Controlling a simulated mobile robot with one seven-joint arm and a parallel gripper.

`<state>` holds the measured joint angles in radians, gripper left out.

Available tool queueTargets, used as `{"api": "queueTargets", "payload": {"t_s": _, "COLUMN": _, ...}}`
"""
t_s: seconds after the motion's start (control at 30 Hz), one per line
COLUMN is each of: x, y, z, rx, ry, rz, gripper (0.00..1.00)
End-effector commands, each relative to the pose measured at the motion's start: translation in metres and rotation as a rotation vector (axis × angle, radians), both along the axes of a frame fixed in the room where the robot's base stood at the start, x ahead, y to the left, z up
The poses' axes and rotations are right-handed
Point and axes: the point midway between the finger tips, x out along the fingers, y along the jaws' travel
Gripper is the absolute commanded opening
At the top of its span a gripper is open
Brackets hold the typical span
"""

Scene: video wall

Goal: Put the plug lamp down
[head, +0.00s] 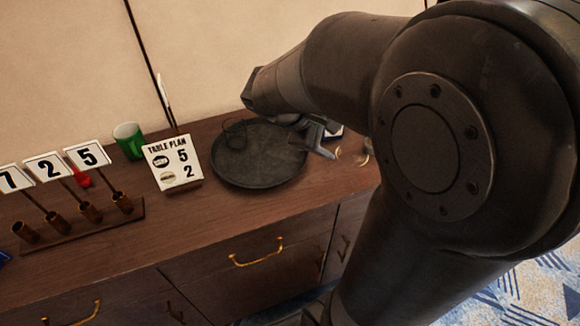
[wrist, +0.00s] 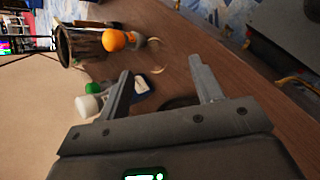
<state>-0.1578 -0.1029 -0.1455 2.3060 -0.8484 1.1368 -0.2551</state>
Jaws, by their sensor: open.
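My gripper (head: 322,143) is over the right side of a dark round tray (head: 262,168) on the wooden cabinet. In the wrist view my gripper (wrist: 160,66) has its fingers spread wide with nothing held between them. Part of a dark rounded shape shows low between the fingers. A small white thing (wrist: 87,106) with a green thing (wrist: 102,88) by it lies beside the left finger, partly hidden. I cannot tell whether either is the plug lamp. No plug lamp is clearly recognisable in either view.
A dark see-through cup (head: 235,133) stands at the tray's back left. A table plan card (head: 172,163), a green cup (head: 129,141) and a number-card stand (head: 80,218) are further left. An orange ball (wrist: 113,40) and a basket (wrist: 80,46) lie beyond the fingers.

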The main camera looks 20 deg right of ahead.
Motion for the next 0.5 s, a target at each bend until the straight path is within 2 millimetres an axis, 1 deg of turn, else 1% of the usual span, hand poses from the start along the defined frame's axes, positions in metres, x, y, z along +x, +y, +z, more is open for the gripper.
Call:
{"api": "queueTargets", "payload": {"t_s": 0.03, "x": -0.012, "y": 0.008, "z": 0.005, "rx": 0.068, "ry": -0.066, "rz": -0.043, "gripper": 0.6}}
{"api": "queueTargets", "payload": {"t_s": 0.2, "x": -0.044, "y": 0.043, "z": 0.016, "rx": 0.298, "ry": -0.268, "rz": -0.185, "gripper": 0.6}}
{"api": "queueTargets", "payload": {"t_s": 0.4, "x": -0.075, "y": 0.086, "z": 0.033, "rx": 0.564, "ry": -0.495, "rz": -0.345, "gripper": 0.6}}
{"api": "queueTargets", "payload": {"t_s": 0.5, "x": -0.086, "y": 0.106, "z": 0.042, "rx": 0.681, "ry": -0.59, "rz": -0.411, "gripper": 0.6}}
